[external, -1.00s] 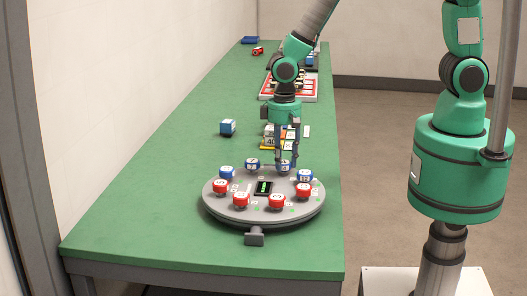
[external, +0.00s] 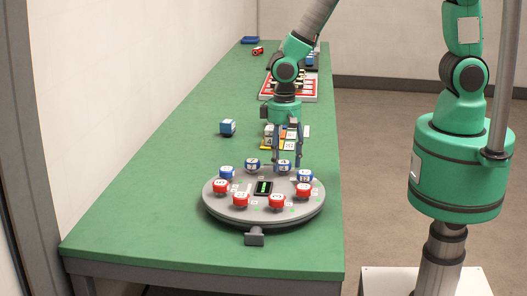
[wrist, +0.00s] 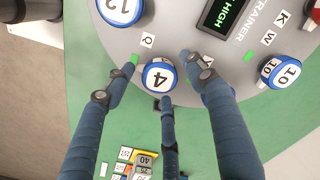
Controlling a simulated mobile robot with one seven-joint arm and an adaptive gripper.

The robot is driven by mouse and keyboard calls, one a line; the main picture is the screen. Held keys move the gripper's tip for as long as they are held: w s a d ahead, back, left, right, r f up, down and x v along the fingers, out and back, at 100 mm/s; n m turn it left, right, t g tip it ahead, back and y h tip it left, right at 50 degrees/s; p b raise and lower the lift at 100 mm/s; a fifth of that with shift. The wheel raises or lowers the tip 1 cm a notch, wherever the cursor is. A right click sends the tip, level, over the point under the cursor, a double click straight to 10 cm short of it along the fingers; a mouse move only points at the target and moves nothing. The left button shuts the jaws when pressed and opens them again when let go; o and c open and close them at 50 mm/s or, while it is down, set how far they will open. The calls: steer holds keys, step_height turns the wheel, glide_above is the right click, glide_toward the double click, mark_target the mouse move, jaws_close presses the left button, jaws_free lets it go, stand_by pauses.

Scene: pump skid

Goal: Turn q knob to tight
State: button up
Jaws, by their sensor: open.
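The knob with a blue rim and a white face marked 4 (wrist: 159,76) stands on the grey round trainer panel (wrist: 205,92). A small white tag marked Q (wrist: 147,40) lies beside it on the panel. In the external view the knob (external: 284,165) is on the panel's far side. My gripper (wrist: 160,77) is open, with its fingers spread around the knob: one at its left, one at its right and one below it in the wrist view. My gripper (external: 286,168) points down from above in the external view. I cannot tell whether any finger touches the knob.
The panel's display (wrist: 226,14) reads HIGH. A knob marked 12 (wrist: 121,9) and one marked 10 (wrist: 280,72) stand close by. Red knobs (external: 241,199) line the near side. Behind the panel lie small cards (external: 290,145). A blue cube (external: 228,127) sits farther left.

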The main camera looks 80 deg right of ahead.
step_height(320, 180, up, 12)
stand_by(0.8)
stand_by(0.5)
step_height(320, 180, up, 17)
steer(key=n+t+b, duration=0.2)
glide_above(283, 162)
steer(key=s+d, duration=0.3)
steer(key=s, duration=0.5)
steer(key=s+d+r+n+t, duration=0.1)
steer(key=s+r, duration=0.3)
steer(key=s, duration=0.5)
steer(key=s+d+r+n+t+b, duration=0.1)
steer(key=s+d+r+n+t, duration=0.1)
steer(key=s+r, duration=0.3)
steer(key=s, duration=0.3)
steer(key=shift+s+d+r+t+b, duration=0.15)
steer(key=shift+s+r+t+b, duration=0.1)
steer(key=shift+s+t+b, duration=0.1)
